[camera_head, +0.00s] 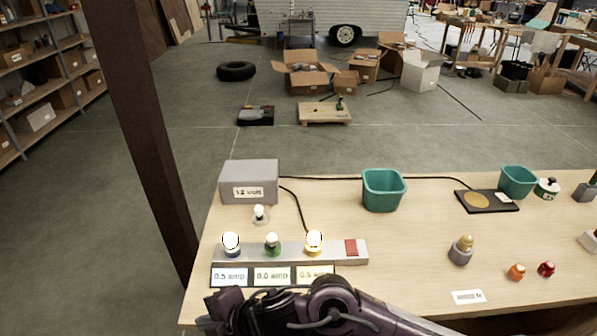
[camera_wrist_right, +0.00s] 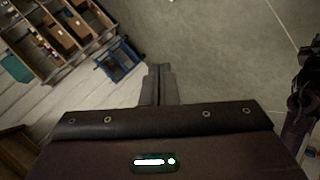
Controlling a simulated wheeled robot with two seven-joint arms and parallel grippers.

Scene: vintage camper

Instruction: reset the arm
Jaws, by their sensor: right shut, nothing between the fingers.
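My right gripper (camera_wrist_right: 158,82) shows in the right wrist view with its fingers together and nothing between them, over floor and shelving. In the head view, my dark arm (camera_head: 330,305) lies across the bottom, along the table's near edge. My left gripper is not in view. On the table (camera_head: 410,240), a grey bar holds a blue-based bulb (camera_head: 231,243), a green-based bulb (camera_head: 272,244) and a yellow-based bulb (camera_head: 314,242). The two outer bulbs glow white; the green one looks unlit. Labels below read 0.5, 0.0 and 0.5 amp. A red switch (camera_head: 351,247) sits at the bar's right end.
A grey 12 volt box (camera_head: 249,182), a small bulb (camera_head: 259,214), a teal bin (camera_head: 384,190), a second teal bin (camera_head: 517,182), a black pad (camera_head: 487,201), a grey socket piece (camera_head: 461,250) and small orange and red pieces stand on the table. A brown post (camera_head: 150,130) rises at left.

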